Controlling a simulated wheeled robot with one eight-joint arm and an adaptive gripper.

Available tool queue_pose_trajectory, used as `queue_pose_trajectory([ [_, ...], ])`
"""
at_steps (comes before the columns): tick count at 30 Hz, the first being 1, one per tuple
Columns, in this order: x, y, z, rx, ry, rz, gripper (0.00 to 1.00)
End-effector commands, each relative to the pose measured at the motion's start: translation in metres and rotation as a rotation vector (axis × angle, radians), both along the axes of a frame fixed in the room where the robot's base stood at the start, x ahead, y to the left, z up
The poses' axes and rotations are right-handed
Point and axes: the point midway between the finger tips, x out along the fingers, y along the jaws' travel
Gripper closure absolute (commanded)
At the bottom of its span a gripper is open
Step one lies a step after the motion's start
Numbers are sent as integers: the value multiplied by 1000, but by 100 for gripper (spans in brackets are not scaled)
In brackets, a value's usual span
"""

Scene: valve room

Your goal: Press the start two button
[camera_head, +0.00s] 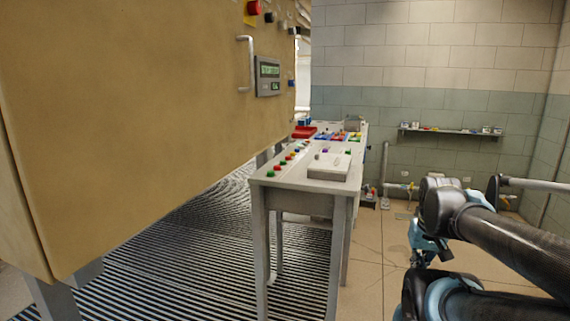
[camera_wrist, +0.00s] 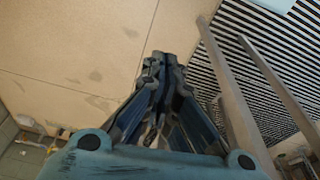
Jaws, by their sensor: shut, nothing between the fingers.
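A grey control table (camera_head: 263,174) stands in the middle of the head view. A row of small red and green buttons (camera_head: 283,162) runs along its left side. Their labels are too small to read, so I cannot tell which one is start two. My gripper (camera_wrist: 166,58) is shut and empty in the wrist view, pointing down over the tiled floor beside the table legs. In the head view my arm is at the right, apart from the table, and the fingertips are hard to make out.
A large tan cabinet (camera_head: 130,130) with a handle and a green display (camera_head: 269,70) fills the left. A raised grey box (camera_head: 328,166) and a red tray (camera_head: 304,131) are on the table. A wall shelf (camera_head: 452,131) is behind. Striped grating (camera_head: 180,250) covers the left floor.

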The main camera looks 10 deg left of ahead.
Motion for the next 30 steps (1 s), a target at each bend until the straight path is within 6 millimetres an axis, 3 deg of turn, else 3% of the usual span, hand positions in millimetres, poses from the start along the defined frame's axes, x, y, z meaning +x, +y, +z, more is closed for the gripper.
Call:
queue_pose_trajectory([
  [2,0,1,6,-6,-12,10,100],
  [5,21,3,24,-23,-38,35,100],
  [14,132,41,117,-100,-204,176,100],
  [20,208,91,176,-137,-323,283,100],
  [24,252,140,213,-161,-392,368,100],
  [30,292,217,250,-203,-456,490,100],
])
